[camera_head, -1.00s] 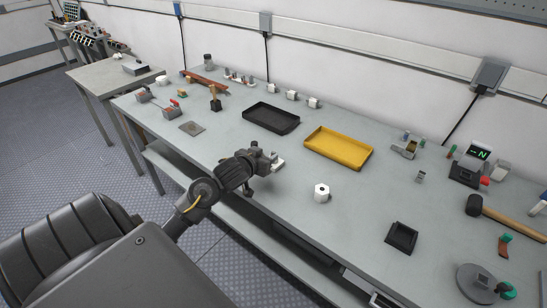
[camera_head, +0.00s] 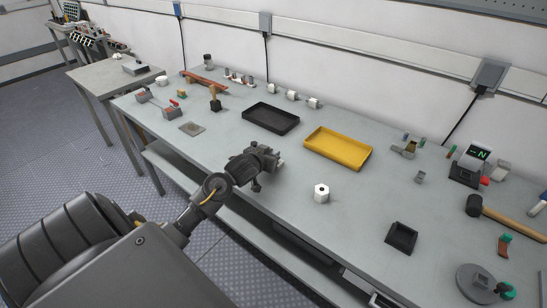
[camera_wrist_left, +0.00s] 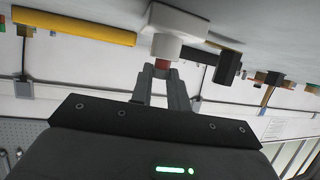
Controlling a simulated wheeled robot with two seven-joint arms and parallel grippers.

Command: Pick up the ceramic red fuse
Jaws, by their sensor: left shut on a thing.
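My left gripper (camera_head: 274,160) is over the front part of the workbench, in front of the black tray. In the left wrist view, which is upside down, its two fingertips (camera_wrist_left: 163,74) are shut on the red part of the fuse (camera_wrist_left: 162,65). A white, block-like ceramic piece (camera_wrist_left: 178,22) sits just beyond the red part; I cannot tell if they are one piece. In the head view the gripper mostly hides the fuse, with a pale bit at the tips. My right gripper is not in view.
A yellow tray (camera_head: 320,147) and a black tray (camera_head: 250,117) lie behind the gripper. A white cylinder with a dark hole (camera_head: 321,194) stands to its right. A small black tray (camera_head: 389,239) and a hammer (camera_head: 505,216) lie farther right. The bench between is clear.

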